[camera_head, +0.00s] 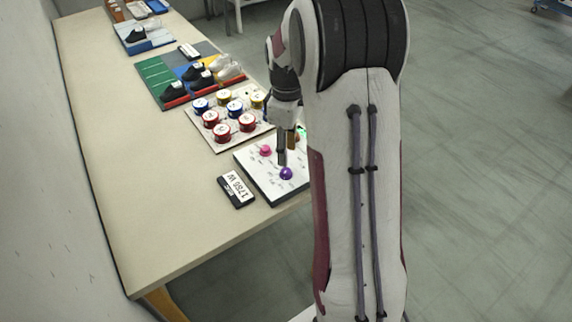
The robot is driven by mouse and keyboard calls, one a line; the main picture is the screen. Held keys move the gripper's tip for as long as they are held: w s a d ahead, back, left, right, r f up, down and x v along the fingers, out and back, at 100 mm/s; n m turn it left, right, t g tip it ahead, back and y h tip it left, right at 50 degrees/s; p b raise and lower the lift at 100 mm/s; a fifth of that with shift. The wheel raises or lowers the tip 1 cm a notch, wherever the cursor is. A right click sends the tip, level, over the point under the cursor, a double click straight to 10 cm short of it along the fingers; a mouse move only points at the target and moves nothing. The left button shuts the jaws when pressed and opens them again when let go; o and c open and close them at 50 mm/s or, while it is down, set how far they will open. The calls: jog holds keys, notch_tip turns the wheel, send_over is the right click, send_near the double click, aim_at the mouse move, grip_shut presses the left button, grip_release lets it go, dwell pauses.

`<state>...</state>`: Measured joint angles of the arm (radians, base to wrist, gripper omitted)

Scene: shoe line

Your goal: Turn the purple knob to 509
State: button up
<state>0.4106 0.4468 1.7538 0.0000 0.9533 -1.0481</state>
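The purple knob (286,173) sits on a white panel (256,184) near the table's right edge. My gripper (282,160) hangs above the panel with its dark fingers pointing down, just behind the purple knob in this view. Whether the fingers touch the knob cannot be told. The gap between the fingers is too small to judge. Small markings lie on the panel around the knob, too small to read. A pink knob (265,150) sits on the same panel, to the left of my gripper. My arm hides the panel's right side.
A dark display (237,189) with a white label stands left of the panel. Behind is a board of red, blue and yellow round pieces (222,131), then a coloured mat (157,78) with dark shoes. The table's near left part (160,225) is clear.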

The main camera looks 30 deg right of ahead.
aim_at(286, 170)
jog(key=shift+w+d+r+n, duration=0.15)
jog(key=shift+w+r+n, duration=0.2)
jog(key=shift+n, duration=0.95)
jog(key=shift+f, duration=0.1)
jog(key=shift+f, duration=3.75)
grip_shut()
